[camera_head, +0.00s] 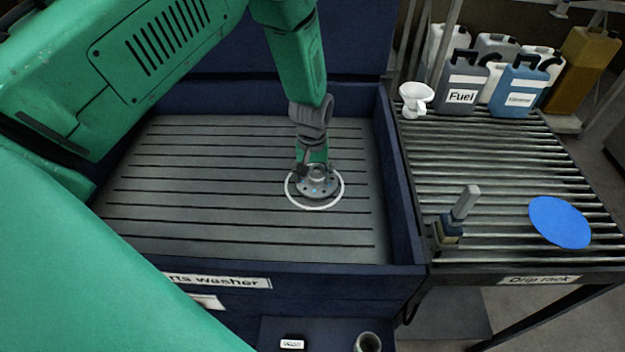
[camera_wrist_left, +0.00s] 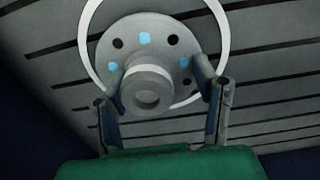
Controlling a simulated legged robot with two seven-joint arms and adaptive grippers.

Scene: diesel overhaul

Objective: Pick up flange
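The flange (camera_head: 318,187) is a grey metal disc with a raised hub, dark holes and light-blue spots. It is in the parts washer, within a white ring (camera_head: 341,194) on the slatted floor. It also shows in the left wrist view as a disc (camera_wrist_left: 166,38) with its hub toward the camera. My left gripper (camera_head: 313,168) points down over it; its fingers (camera_wrist_left: 157,75) stand apart on either side of the hub. The hub sits nearer the left finger, and I see no clear grip. The fingertips are partly hidden in the head view. My right gripper is not in view.
The washer's dark blue walls (camera_head: 405,190) surround the floor. The drip rack (camera_head: 480,165) on the right holds a white funnel (camera_head: 416,97), a fuel jug (camera_head: 462,90), other containers, a blue disc (camera_head: 559,222) and a grey-handled tool (camera_head: 465,202). The washer floor left of the flange is clear.

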